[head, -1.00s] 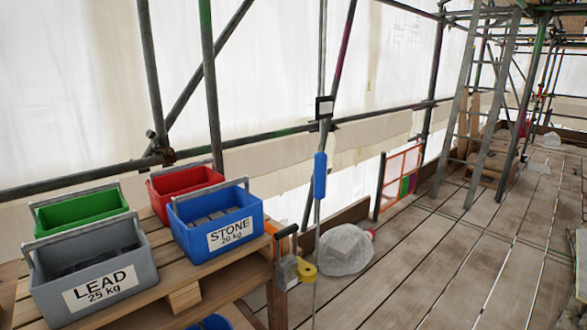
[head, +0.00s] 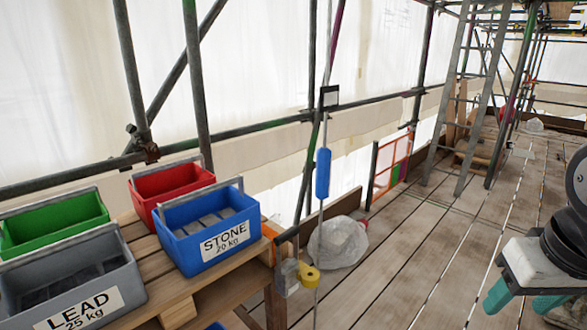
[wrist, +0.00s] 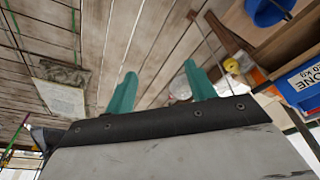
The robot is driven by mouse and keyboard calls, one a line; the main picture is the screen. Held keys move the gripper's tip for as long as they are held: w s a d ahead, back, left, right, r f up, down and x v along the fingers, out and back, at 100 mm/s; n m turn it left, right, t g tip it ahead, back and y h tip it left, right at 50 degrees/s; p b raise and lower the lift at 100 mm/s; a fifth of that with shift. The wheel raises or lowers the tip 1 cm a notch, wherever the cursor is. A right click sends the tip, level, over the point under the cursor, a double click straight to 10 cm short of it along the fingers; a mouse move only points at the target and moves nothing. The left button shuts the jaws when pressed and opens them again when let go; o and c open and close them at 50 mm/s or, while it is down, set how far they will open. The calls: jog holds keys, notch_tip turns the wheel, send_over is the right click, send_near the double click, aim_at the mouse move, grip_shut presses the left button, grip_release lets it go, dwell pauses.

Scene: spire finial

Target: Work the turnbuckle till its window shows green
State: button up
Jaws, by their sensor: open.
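A blue cylinder (head: 323,173), which looks like the turnbuckle's body, hangs upright on a thin grey rod (head: 319,225) in the middle of the head view. Above it on the rod is a small black-framed pale plate (head: 329,96); I cannot tell whether this is the window, and no green shows on it. My gripper (head: 521,298) is at the lower right of the head view, well right of the rod and apart from it. Its two teal fingers are spread and empty. In the wrist view my gripper (wrist: 160,90) points over the floor boards, and the blue cylinder is not clearly seen.
Blue STONE (head: 212,225), grey LEAD (head: 70,280), red (head: 172,184) and green (head: 55,222) crates stand on a wooden pallet at left. A wrapped bundle (head: 340,243) and yellow tape roll (head: 308,274) are near the rod. The plank walkway (head: 420,255) is largely clear.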

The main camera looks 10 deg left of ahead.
aim_at(320, 169)
jog(key=w+a+n+t+y, duration=0.1)
jog(key=w+a+t, duration=0.25)
jog(key=w, duration=0.75)
jog(key=w+a+n+t+y, duration=0.1)
jog(key=w+a+t, duration=0.3)
jog(key=w, duration=0.8)
jog(key=w+a+n+t+y, duration=0.1)
jog(key=w+a+y, duration=0.1)
jog(key=a, duration=0.3)
jog(key=w+a+f+n+t+y, duration=0.1)
jog(key=w+a+t+y, duration=0.1)
jog(key=w+a, duration=0.3)
jog(key=w+a+n+t+y, duration=0.1)
jog(key=w+a+t+y, duration=0.1)
jog(key=w+a, duration=0.2)
jog(key=shift+w+a+f+y, duration=0.1)
jog(key=shift+a+y, duration=0.05)
jog(key=shift+a, duration=0.6)
jog(key=shift+w+a+f+y, duration=0.1)
jog(key=shift+a+y, duration=0.05)
jog(key=shift+a, duration=0.55)
jog(key=x, duration=0.7)
jog(key=shift+w+a+r, duration=0.15)
jog(key=shift+w+a, duration=0.05)
jog(key=c, duration=1)
